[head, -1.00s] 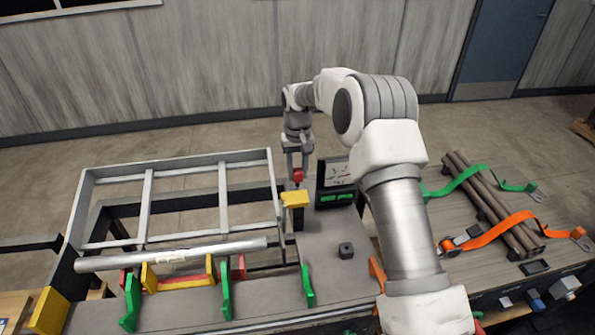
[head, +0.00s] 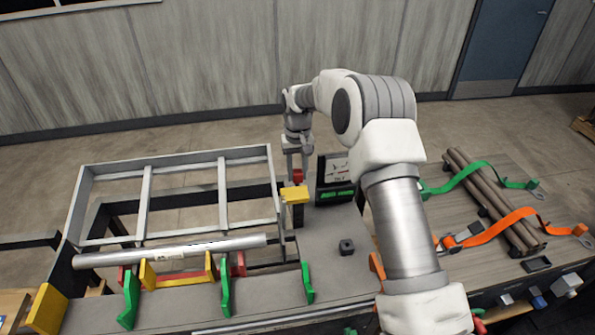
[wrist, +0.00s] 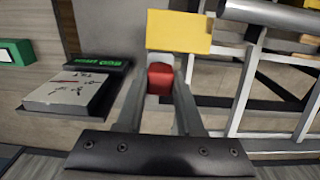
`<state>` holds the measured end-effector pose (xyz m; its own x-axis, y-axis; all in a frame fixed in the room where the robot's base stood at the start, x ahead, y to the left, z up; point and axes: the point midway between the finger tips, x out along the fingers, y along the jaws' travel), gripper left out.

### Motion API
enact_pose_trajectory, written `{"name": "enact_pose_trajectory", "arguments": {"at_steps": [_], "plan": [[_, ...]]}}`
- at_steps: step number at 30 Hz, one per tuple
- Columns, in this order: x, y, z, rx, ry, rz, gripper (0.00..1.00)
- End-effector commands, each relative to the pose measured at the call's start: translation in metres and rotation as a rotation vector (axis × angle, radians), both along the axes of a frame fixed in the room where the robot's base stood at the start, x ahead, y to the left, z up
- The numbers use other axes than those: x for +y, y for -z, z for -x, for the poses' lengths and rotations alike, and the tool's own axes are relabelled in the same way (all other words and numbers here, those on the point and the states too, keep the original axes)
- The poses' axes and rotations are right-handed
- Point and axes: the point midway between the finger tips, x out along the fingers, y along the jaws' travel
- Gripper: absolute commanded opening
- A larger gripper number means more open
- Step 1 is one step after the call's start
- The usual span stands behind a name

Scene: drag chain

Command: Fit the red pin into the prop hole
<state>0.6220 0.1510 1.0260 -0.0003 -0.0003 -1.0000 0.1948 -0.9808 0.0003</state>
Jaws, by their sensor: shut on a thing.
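The red pin (head: 297,175) is between the fingers of my gripper (head: 298,170), which points down near the yellow block at the right end of the metal frame. In the wrist view the red pin (wrist: 160,80) sits between the fingertips of my gripper (wrist: 160,90), right by the yellow block (wrist: 180,32). The yellow block (head: 294,193) tops a dark post. The prop hole cannot be made out; the pin's lower end is hidden. I cannot tell whether the pin touches the block.
A grey frame (head: 148,200) and a long metal tube (head: 170,251) lie left. A dark panel with a green display (head: 338,194) stands close to the right of my gripper. Green brackets (head: 307,283) and a small black block (head: 346,247) are on the bench. Strapped brown bars (head: 490,200) lie far right.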

Motion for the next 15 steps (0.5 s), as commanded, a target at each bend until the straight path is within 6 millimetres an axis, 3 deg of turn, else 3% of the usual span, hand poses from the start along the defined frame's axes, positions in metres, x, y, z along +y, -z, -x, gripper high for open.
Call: {"name": "enact_pose_trajectory", "arguments": {"at_steps": [15], "plan": [[0.000, 0.014, 0.000, -0.001, 0.000, 0.000, 0.00]]}}
